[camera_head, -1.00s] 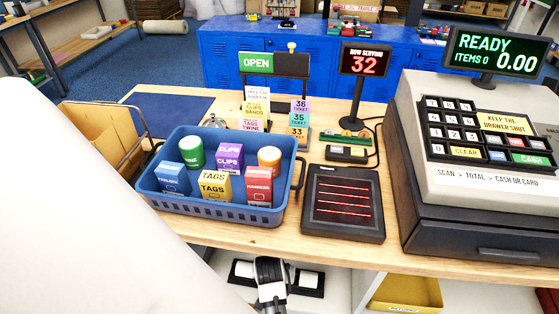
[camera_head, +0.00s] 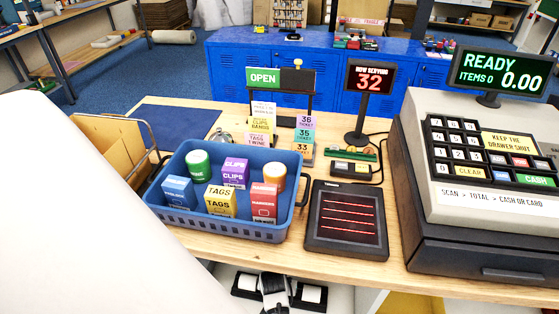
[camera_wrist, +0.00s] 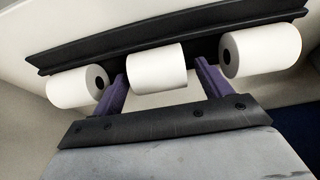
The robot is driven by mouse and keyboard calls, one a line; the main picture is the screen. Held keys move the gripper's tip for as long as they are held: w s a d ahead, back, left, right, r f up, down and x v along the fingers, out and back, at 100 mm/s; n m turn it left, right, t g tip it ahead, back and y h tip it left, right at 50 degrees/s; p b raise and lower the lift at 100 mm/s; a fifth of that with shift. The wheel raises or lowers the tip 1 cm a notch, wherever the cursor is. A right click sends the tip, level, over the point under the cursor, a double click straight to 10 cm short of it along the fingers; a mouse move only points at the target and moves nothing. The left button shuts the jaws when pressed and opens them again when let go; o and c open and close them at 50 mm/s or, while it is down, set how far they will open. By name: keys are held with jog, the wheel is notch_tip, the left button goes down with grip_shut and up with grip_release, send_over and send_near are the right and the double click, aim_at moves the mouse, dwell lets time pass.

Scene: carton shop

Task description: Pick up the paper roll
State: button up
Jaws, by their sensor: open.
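Three white paper rolls sit in a row along a black rack (camera_wrist: 180,28) in the wrist view. The middle roll (camera_wrist: 156,66) lies between the two purple fingers of my gripper (camera_wrist: 160,72), which are open and spread to either side of it. The left roll (camera_wrist: 70,88) shows its dark core, and the right roll (camera_wrist: 265,48) lies beyond the right finger. I cannot tell whether the fingers touch the middle roll. In the head view my gripper (camera_head: 275,292) is below the counter edge, with an outer roll visible on each side (camera_head: 311,293).
The wooden counter (camera_head: 225,252) overhangs the shelf with the rolls. On it stand a blue basket (camera_head: 215,226) of small goods, a black scanner pad (camera_head: 347,220) and a cash register (camera_head: 480,220). A yellow tray (camera_head: 412,304) lies low at the right.

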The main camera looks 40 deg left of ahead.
jog(key=shift+c, duration=0.3)
jog(key=c, duration=1)
jog(key=shift+r, duration=0.1)
